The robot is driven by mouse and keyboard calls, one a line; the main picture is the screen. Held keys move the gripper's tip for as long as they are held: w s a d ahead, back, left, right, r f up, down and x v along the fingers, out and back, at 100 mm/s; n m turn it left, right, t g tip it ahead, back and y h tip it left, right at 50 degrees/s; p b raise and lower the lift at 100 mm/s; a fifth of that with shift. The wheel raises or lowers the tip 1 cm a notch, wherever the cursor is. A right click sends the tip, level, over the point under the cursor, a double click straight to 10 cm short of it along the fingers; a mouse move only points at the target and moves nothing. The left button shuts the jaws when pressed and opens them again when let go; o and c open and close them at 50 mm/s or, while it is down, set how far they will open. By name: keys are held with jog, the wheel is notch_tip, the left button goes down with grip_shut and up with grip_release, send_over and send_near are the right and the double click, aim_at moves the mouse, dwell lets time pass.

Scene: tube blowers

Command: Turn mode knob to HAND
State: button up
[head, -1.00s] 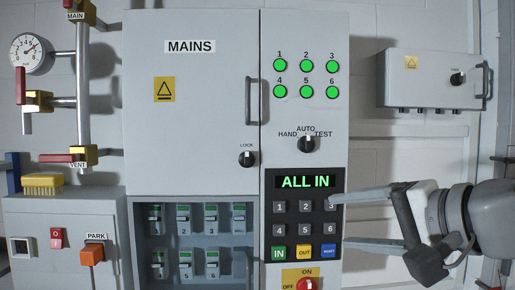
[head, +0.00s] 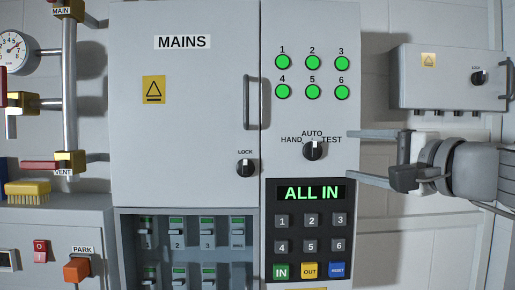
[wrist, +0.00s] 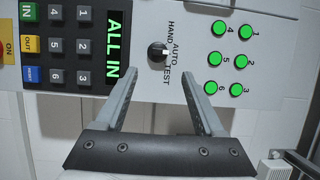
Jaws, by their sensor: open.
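The mode knob (head: 313,150) is a round black knob with a white pointer mark, on the right panel of the grey cabinet, below the green lamps. Its labels read HAND at left, AUTO above and TEST at right. The mark points up toward AUTO. It also shows in the wrist view (wrist: 158,51), ahead of and between the finger lines. My gripper (head: 350,155) is open and empty, just right of the knob in the head view, fingers pointing left. In the wrist view my gripper (wrist: 157,80) has its fingers apart and not touching the knob.
The display (head: 310,193) reads ALL IN above a keypad. Several green lamps (head: 312,91) are lit above the knob. A LOCK knob (head: 245,168) and door handle (head: 251,103) are to the left. A grey wall box (head: 450,80) hangs at the right.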

aim_at(317, 149)
jog(key=p+x, duration=0.1)
jog(key=x, duration=0.9)
jog(key=shift+w, duration=0.2)
